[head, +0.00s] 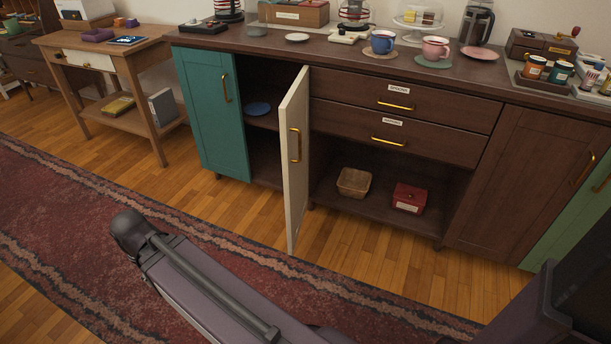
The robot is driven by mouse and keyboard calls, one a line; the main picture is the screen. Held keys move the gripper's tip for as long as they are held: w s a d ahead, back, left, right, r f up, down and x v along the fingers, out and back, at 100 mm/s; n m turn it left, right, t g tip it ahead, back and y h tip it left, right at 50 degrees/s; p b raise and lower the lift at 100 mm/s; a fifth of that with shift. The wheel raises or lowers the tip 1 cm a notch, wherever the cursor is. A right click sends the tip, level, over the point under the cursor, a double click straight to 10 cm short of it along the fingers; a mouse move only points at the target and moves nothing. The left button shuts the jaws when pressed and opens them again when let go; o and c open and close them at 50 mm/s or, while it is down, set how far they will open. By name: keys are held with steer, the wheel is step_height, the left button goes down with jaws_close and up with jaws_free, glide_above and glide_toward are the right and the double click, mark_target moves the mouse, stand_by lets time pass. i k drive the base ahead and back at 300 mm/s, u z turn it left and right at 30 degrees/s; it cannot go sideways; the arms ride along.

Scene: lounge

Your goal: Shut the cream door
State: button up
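The cream door (297,180) stands open on the dark brown sideboard, sticking out from the cabinet front toward me, seen nearly edge-on. It joins the cabinet just left of the drawers. Its gold bar handle (295,146) is on the face turned to the right. Behind it the compartment is open, with a blue dish (258,108) on its shelf; part of the inside is hidden by the door. My gripper is not in view. Only links of my arm show at the bottom, apart from the door.
A teal door (212,112) left of the opening is shut. Right of the cream door, an open bay holds a basket (354,182) and a red box (410,198) beneath two closed drawers (400,118). Mugs and other items crowd the top. A rug (60,215) and clear floor lie in front.

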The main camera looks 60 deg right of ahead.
mark_target(294, 109)
steer(key=k, duration=1.25)
steer(key=z, duration=1.2)
steer(key=i, duration=1)
steer(key=u, duration=0.1)
